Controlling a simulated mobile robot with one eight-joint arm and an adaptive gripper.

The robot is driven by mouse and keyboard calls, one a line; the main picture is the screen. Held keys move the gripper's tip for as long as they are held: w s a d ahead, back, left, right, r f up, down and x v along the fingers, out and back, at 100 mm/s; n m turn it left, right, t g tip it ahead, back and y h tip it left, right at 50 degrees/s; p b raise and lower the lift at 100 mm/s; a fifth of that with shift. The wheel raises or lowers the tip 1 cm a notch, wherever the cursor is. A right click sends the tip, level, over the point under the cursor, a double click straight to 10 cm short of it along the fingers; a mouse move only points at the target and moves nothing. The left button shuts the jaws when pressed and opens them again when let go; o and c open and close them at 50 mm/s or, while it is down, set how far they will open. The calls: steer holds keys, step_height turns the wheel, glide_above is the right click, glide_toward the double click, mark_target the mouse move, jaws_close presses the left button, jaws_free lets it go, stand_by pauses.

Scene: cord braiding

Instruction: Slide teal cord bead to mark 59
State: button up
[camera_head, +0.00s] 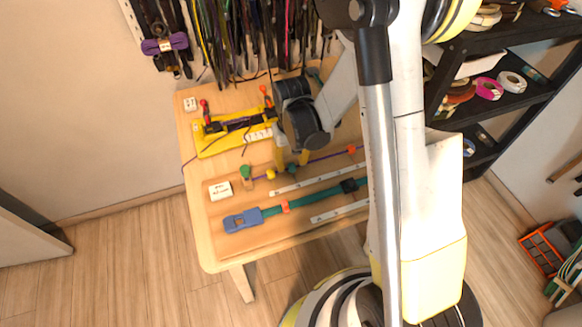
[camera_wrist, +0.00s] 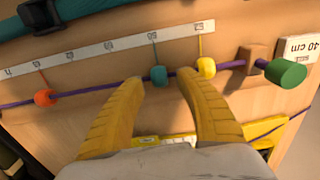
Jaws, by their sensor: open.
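The teal cord bead (camera_wrist: 158,76) sits on a purple cord (camera_wrist: 110,85) beside a white ruler strip (camera_wrist: 105,50).
An orange bead (camera_wrist: 45,97) is farther left on the cord. A green knob (camera_wrist: 286,73) and a "40 cm" block (camera_wrist: 300,47) stand at the right. In the head view, a yellow jig (camera_head: 215,146) is behind and a blue buckle (camera_head: 243,220) with a teal strap is in front.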

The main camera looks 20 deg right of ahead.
steer(key=shift+f, duration=0.6)
jaws_close()
